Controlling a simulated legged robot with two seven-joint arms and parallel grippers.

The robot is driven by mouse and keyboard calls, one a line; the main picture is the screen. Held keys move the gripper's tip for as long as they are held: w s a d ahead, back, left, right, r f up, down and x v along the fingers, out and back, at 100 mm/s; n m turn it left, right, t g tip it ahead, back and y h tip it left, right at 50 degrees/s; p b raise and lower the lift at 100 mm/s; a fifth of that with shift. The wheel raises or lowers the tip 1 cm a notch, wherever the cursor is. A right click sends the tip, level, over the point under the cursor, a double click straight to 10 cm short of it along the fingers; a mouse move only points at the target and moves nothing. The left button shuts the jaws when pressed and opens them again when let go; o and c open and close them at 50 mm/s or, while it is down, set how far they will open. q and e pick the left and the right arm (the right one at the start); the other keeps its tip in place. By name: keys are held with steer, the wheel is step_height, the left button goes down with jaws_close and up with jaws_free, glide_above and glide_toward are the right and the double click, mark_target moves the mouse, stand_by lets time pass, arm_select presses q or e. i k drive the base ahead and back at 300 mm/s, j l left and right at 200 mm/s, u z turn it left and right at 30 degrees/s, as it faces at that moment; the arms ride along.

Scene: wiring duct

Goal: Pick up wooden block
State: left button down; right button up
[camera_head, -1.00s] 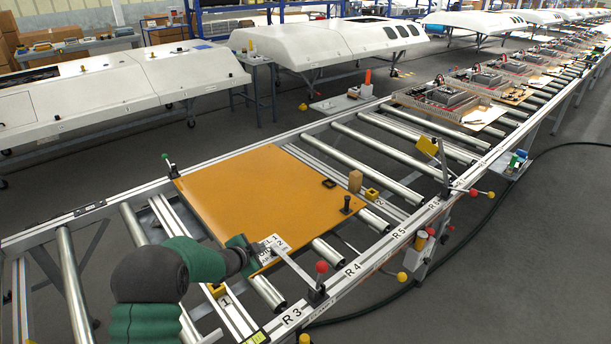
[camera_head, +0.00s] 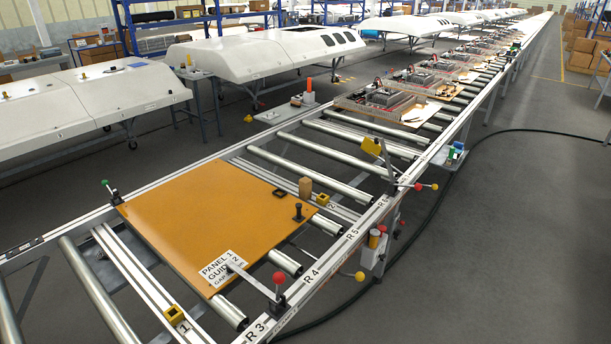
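A small brown wooden block (camera_head: 305,187) stands upright near the right corner of the orange panel (camera_head: 205,222). It is beside a black knob (camera_head: 298,211) and close to a yellow block-shaped fitting (camera_head: 322,199). The panel lies flat on the roller conveyor and carries a white label (camera_head: 222,268) at its near corner. Neither of my grippers shows in the head view now.
A clamp lever with a red ball (camera_head: 279,278) stands at the conveyor's near rail (camera_head: 345,250). Bare rollers (camera_head: 318,172) lie beyond the panel.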

mark_target(304, 185)
steer(key=i+l, duration=0.6)
steer(key=i, duration=0.2)
steer(key=i+l+u, duration=0.15)
steer(key=i+l, duration=0.25)
steer(key=i+l+u, duration=0.2)
steer(key=i+l, duration=0.3)
steer(key=i+l+u, duration=0.15)
steer(key=i+l, duration=0.3)
steer(key=i+l+u, duration=0.2)
steer(key=i+l, duration=0.2)
steer(key=l, duration=0.3)
steer(key=u, duration=2)
steer(key=l, duration=0.1)
